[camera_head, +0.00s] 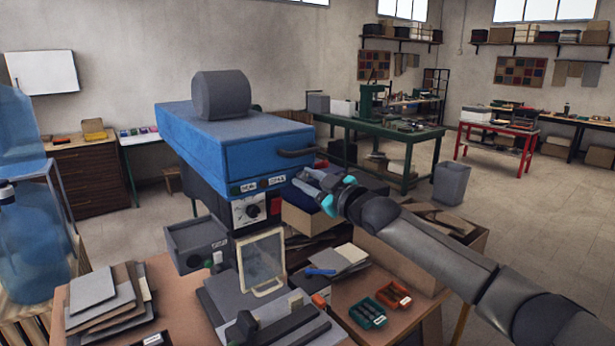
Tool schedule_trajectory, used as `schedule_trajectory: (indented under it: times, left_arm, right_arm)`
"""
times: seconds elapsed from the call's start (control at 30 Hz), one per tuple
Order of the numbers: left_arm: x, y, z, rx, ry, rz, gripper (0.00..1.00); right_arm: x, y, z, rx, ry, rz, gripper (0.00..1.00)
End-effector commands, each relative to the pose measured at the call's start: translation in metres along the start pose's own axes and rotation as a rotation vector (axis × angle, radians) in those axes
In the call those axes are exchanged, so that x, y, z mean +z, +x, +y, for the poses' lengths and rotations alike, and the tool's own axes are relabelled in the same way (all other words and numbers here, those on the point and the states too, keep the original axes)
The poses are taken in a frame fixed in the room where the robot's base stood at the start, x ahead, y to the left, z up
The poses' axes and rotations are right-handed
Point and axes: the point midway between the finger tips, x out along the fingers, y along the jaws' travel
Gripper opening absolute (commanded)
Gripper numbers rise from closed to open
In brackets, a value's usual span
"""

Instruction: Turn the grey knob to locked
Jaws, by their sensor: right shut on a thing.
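The blue press-like machine (235,152) stands on the brown bench with a grey cylinder (221,95) on top. My right gripper (302,182) reaches in from the right and is shut at the right end of the machine's front, below the dark handle (297,153). What it grips is mostly hidden by the fingers; from its place it appears to be the grey knob, and its setting cannot be read. A white dial plate (248,210) with a small dark pointer and a red knob (277,206) sit left of the gripper. My left gripper is out of view.
A framed screen (262,262), a grey open box (197,243), stacked sheets (105,292) and small green (368,313) and orange (393,295) trays crowd the bench. Cardboard boxes (440,230) stand under my right arm. A blue water bottle (30,240) is at left.

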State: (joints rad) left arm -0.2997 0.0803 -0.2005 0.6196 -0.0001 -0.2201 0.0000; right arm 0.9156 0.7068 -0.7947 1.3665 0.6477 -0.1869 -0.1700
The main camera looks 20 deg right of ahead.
Motion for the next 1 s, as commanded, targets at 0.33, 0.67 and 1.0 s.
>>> schedule_trajectory:
  times: [0.33,0.67,1.0]
  left_arm:
    - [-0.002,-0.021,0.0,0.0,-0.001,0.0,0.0]
    - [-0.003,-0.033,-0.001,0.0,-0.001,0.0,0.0]
    - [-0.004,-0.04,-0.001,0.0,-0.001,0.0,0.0]
  right_arm:
    - [-0.001,0.0,0.001,-0.001,-0.332,-0.003,0.0]
    - [0.0,0.0,0.001,-0.001,-0.624,-0.003,0.0]
    - [0.001,0.0,0.0,-0.002,-0.818,-0.001,0.0]
